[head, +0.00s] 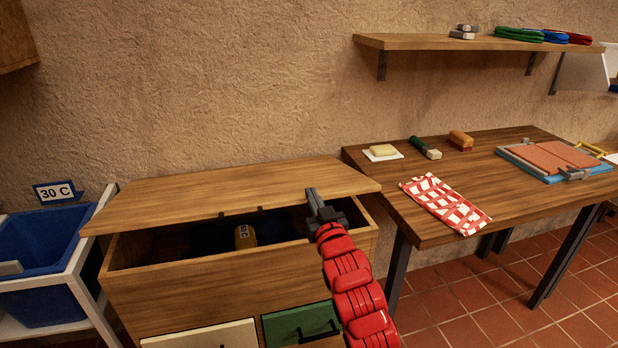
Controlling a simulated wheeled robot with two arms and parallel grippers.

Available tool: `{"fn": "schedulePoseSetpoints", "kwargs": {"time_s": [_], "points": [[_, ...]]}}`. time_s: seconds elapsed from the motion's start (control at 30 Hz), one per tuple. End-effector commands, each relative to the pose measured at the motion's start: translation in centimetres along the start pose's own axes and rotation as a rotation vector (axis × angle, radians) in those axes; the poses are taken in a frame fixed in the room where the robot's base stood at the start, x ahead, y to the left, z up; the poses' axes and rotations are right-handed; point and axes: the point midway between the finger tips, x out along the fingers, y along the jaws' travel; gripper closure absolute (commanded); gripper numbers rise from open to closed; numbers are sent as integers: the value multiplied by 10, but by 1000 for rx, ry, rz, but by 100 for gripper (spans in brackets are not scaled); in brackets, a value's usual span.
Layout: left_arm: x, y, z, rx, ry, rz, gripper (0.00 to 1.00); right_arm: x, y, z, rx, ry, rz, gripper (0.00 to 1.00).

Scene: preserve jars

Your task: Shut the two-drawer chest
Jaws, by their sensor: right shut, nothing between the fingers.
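The wooden two-drawer chest (180,290) stands at the centre left. Its top lid (230,190) is raised, leaving a dark gap between its front edge and the box. Low on the front are a cream drawer front (200,337) and a green drawer front (300,324) with a dark handle; both are cut by the frame's bottom edge. I cannot tell whether they are fully in. My right gripper (314,197) is shut and empty at the lid's front edge, towards its right end. I cannot tell whether it touches the lid. My left gripper is not in view.
A yellow labelled item (245,236) lies inside the chest. A blue bin (45,260) in a white rack stands left. The table (500,190) at right holds a checked cloth (445,203), butter (382,150) and a blue-framed board (555,160). A shelf (450,42) hangs above.

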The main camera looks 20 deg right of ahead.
Motion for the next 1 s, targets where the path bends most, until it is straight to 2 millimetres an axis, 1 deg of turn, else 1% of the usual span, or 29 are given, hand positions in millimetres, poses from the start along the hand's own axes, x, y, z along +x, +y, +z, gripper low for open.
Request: {"fn": "schedulePoseSetpoints", "kwargs": {"time_s": [0.03,0.1,0.3,0.4,0.53,0.6,0.73,0.87,1.0], "points": [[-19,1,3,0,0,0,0,-5,0,31,3,18,0,100],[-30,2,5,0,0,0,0,-11,1,51,2,61,2,100],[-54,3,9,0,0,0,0,-20,1,90,1,175,2,100],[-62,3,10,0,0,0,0,-22,1,105,0,212,2,100],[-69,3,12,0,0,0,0,-24,1,114,-1,251,2,100],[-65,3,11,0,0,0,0,-24,1,108,-1,253,2,100],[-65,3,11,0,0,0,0,-24,1,108,-1,254,2,100],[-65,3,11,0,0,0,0,-25,1,108,-1,254,1,100],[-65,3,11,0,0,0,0,-33,0,113,-1,254,0,100]]}}
